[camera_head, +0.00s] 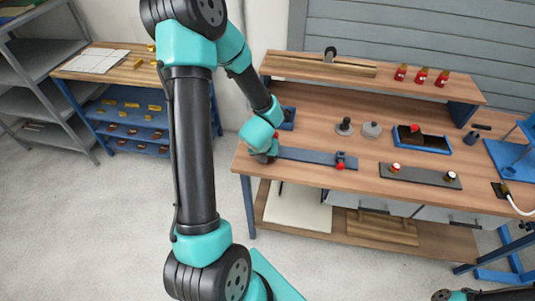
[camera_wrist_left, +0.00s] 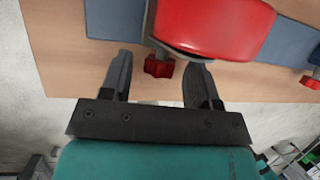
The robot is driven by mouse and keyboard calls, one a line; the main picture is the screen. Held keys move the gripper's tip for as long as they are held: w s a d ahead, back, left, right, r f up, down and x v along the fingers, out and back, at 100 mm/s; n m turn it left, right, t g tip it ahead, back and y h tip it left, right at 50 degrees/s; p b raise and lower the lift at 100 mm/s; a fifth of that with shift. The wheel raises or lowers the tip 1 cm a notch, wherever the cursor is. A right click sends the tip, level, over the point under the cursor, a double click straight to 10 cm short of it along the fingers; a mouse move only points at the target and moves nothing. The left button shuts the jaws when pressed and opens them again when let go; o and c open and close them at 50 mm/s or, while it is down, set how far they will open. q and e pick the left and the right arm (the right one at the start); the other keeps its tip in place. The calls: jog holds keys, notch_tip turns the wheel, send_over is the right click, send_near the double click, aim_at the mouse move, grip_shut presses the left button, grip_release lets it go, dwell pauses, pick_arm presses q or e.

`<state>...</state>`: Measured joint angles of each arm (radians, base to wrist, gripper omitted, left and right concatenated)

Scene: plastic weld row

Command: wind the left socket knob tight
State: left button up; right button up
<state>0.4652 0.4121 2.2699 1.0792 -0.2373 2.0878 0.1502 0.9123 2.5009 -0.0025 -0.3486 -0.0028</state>
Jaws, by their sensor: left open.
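The left socket's red knob (camera_wrist_left: 160,66) shows in the left wrist view between the two fingers of my left gripper (camera_wrist_left: 158,72). The fingers are open, one on each side of the knob, with gaps visible; I cannot tell the depth between them. A large red rounded piece (camera_wrist_left: 215,25) sits just above the knob in that view, over the blue-grey bar (camera_wrist_left: 290,38). In the head view my left gripper (camera_head: 263,156) is at the bar's left end and mostly hides the socket there. My right gripper is out of view.
The bar's other red knob (camera_head: 340,166) is at its right end. A second dark bar (camera_head: 420,175) with red-and-white and black-and-white knobs lies to the right. Grey and black round pieces (camera_head: 371,129) and a blue tray (camera_head: 422,139) stand behind. A raised shelf (camera_head: 370,76) runs along the back.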

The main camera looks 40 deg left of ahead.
pick_arm(q)
jog(key=shift+w+f, duration=0.1)
jog(key=shift+f, duration=0.05)
jog(key=shift+c, duration=0.2)
jog(key=c, duration=0.9)
